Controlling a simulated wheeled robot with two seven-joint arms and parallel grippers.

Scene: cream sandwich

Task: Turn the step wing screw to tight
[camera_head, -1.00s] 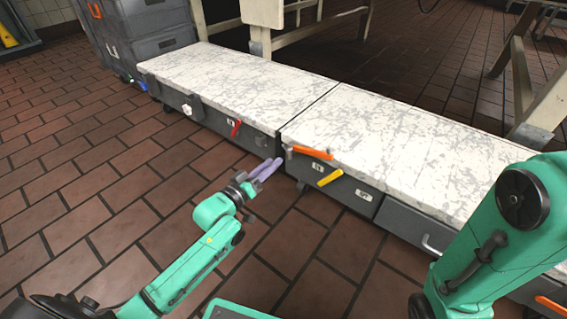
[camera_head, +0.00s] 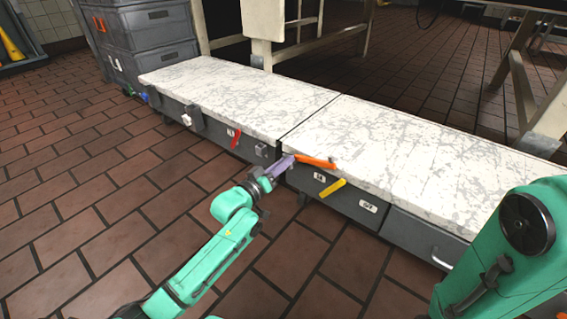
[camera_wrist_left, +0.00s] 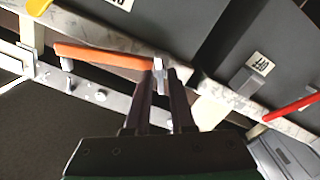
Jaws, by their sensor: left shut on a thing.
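My left gripper (camera_head: 283,164) is at the front face of the low marble-topped bench, by the seam between its two sections and next to the left end of an orange lever (camera_head: 315,161). In the left wrist view, the fingers (camera_wrist_left: 159,85) are close together on a small light grey piece, which looks like the step wing screw (camera_wrist_left: 158,66). The fingers hide much of it. The orange lever (camera_wrist_left: 105,55) ends right beside the left-hand finger there. My right gripper is out of view; only its arm links show at the right.
A yellow lever (camera_head: 332,188) and a red lever (camera_head: 234,138) stick out from the bench front. The bench top (camera_head: 400,150) is bare. Grey crates (camera_head: 150,40) are stacked at its far left end. The brick floor (camera_head: 90,210) in front is clear.

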